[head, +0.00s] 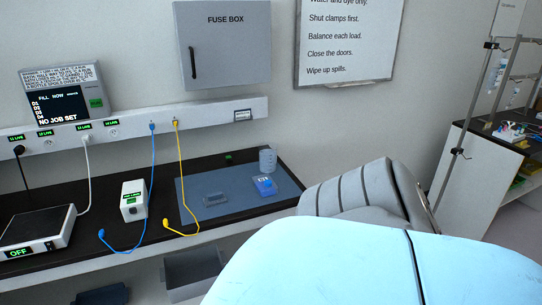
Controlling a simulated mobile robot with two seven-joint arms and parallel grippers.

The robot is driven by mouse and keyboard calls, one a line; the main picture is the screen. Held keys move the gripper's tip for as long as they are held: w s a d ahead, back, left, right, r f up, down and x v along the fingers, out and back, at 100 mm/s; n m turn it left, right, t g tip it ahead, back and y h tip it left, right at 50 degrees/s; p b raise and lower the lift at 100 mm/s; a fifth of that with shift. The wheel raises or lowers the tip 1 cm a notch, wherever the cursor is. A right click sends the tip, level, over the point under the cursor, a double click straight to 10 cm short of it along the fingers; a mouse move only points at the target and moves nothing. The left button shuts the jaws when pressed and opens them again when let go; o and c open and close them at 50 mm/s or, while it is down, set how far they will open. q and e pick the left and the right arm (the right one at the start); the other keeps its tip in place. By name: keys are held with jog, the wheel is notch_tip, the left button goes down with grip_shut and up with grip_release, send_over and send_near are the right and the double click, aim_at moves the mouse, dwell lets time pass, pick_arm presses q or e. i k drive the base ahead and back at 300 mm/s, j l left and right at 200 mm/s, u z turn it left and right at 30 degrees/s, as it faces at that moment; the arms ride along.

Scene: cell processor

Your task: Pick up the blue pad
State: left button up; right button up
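A small bright blue block-like thing (264,186) with a pale label on top lies on the right part of a flat blue-grey mat (236,205) on the dark bench. I cannot tell from this view whether the blue pad is the small block or the mat. A clear cup (267,160) stands just behind the block. A small grey translucent piece (215,199) lies on the mat's left part. Neither of my grippers can be made out in the head view. A large pale blue and grey form fills the lower right, close to the camera, and hides the bench's right end.
A white box (134,201) with a green display stands left of the mat. A blue cable (152,165) and a yellow cable (181,165) hang from the wall strip, the yellow end reaching the mat. A flat device (35,232) reads OFF. A grey bin (192,272) sits below.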

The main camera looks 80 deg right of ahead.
aim_at(216, 199)
jog(key=z, duration=1.75)
